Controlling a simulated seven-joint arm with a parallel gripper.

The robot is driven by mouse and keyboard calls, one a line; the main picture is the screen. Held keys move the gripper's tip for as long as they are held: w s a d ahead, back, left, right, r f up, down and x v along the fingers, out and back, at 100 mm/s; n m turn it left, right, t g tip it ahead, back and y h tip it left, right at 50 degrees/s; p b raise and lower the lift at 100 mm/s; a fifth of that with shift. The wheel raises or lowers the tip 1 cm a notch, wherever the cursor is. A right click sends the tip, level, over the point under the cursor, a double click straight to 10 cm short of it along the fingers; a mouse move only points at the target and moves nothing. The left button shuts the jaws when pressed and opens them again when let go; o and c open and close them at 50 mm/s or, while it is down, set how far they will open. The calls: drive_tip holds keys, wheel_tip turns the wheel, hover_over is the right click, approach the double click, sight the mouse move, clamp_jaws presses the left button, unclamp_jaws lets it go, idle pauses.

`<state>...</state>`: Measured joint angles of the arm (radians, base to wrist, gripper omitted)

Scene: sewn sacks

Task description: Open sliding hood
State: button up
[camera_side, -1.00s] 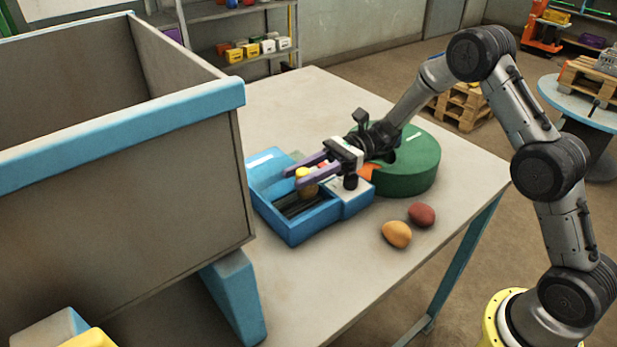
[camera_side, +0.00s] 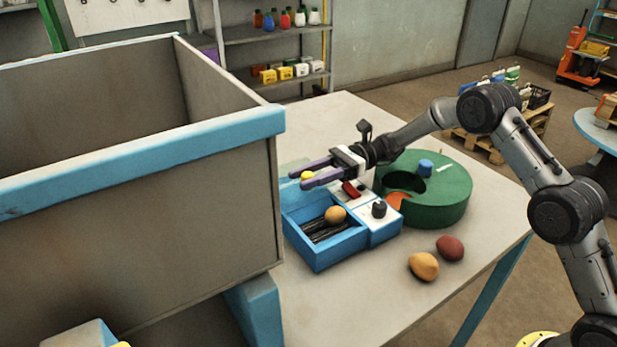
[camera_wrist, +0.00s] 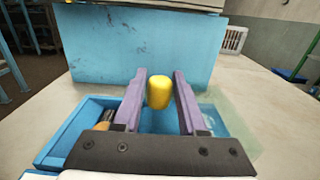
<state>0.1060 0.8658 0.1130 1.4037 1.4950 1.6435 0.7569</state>
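A blue box (camera_side: 328,257) stands on the table with its front part uncovered. An orange egg-shaped piece (camera_side: 336,213) lies inside on dark bars. A pale, see-through hood (camera_wrist: 240,118) shows at the right in the wrist view; in the side view it is faint behind the box. A yellow knob (camera_side: 307,175) stands between the fingers of my gripper (camera_side: 311,173).
A red switch (camera_side: 352,189) and a dark dial (camera_side: 379,209) are on the box's right part. A green drum (camera_side: 450,200) stands close to the right. Two egg-shaped pieces (camera_side: 424,266) lie in front. A large blue-rimmed bin (camera_side: 150,135) rises at the left.

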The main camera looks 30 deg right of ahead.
drive_tip(key=shift+o, duration=1.4)
drive_tip(key=d, duration=1.4)
drive_tip(key=shift+a, duration=0.1)
